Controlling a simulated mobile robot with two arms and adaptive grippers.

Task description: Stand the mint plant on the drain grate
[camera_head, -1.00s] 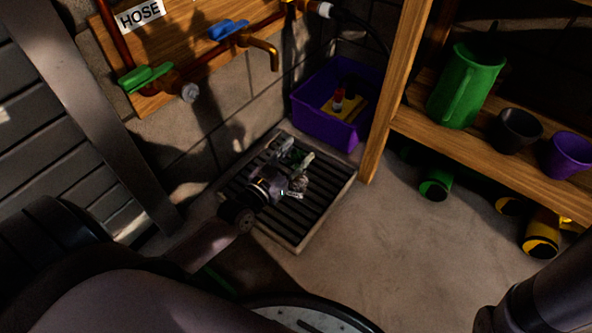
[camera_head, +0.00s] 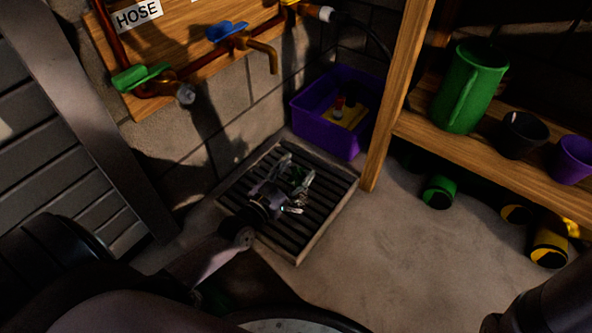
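The drain grate (camera_head: 325,221) is a dark slatted square in a pale frame, set in the floor by the wall. My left gripper (camera_head: 295,172) is over the grate, fingers pointing away from me. Its fingertips stand apart, with a small patch of dark green between them that looks like the mint plant (camera_head: 293,179). The gripper and shadow hide most of it. I cannot tell whether the fingers press on it or whether it touches the slats. My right gripper is out of view.
A purple bin (camera_head: 318,115) stands behind the grate, beside the wooden shelf post (camera_head: 392,110). The shelf holds a green jug (camera_head: 470,88), a black pot (camera_head: 519,134) and a purple pot (camera_head: 573,158). A brass tap (camera_head: 262,50) juts from the wall. The floor right of the grate is clear.

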